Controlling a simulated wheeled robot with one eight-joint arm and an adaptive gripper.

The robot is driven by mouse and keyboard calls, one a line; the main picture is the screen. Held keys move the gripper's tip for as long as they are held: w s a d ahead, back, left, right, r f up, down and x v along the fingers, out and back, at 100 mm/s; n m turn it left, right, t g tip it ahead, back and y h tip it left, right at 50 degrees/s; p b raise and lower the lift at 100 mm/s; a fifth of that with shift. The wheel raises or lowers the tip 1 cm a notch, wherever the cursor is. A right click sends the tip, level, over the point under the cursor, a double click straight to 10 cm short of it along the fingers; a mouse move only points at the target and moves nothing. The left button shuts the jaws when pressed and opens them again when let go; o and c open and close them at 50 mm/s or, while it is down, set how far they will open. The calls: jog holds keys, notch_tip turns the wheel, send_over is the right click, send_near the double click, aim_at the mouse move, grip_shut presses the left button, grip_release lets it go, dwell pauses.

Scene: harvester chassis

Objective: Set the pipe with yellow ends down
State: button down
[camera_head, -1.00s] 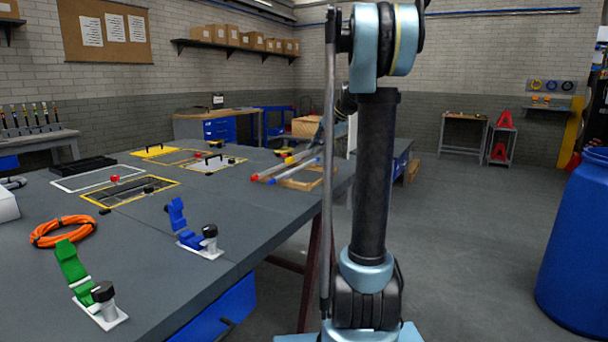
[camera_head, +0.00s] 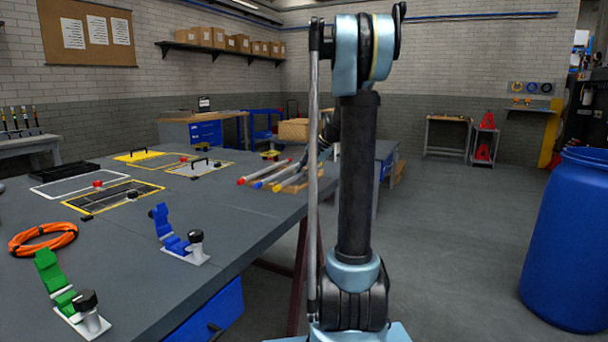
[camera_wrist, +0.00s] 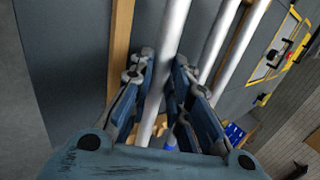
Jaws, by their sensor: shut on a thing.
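In the wrist view my gripper (camera_wrist: 165,62) is shut around a grey pipe (camera_wrist: 174,24), which runs lengthwise between its fingers. I take this as the pipe with yellow ends, but its ends are not clear there. Two more grey pipes (camera_wrist: 215,40) lie to its right, roughly parallel. I cannot tell whether the held pipe touches the rack.
The grey workbench (camera_head: 120,250) carries a blue clamp (camera_head: 178,240), a green clamp (camera_head: 62,290), an orange cable coil (camera_head: 43,238) and yellow-framed panels (camera_head: 112,197). A blue barrel (camera_head: 570,240) stands at the right. The floor between bench and barrel is open.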

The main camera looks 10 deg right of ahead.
jog(key=c, duration=1.5)
grip_release()
jog(key=v, duration=1.2)
jog(key=s+a+f+n+g+h, duration=0.1)
jog(key=s+a+f, duration=0.15)
jog(key=s, duration=0.45)
jog(key=s+a+f+n+h, duration=0.1)
jog(key=s+a+f, duration=0.15)
jog(key=s, duration=0.45)
jog(key=s+a+f+n+g+h, duration=0.1)
jog(key=s+a+f, duration=0.15)
jog(key=s, duration=0.45)
jog(key=shift+s+d+f+n+h, duration=0.45)
jog(key=shift+s+f+n, duration=0.3)
jog(key=shift+s+f, duration=2.3)
jog(key=shift+s+d+f+n+h, duration=0.35)
jog(key=shift+s+f+n+h, duration=0.25)
jog(key=shift+s+f, duration=2.45)
jog(key=shift+s+d+f+n+h, duration=0.4)
jog(key=shift+s+f+n, duration=0.45)
jog(key=shift+s+f, duration=2.2)
jog(key=shift+s+r, duration=0.4)
jog(key=shift+r, duration=0.05)
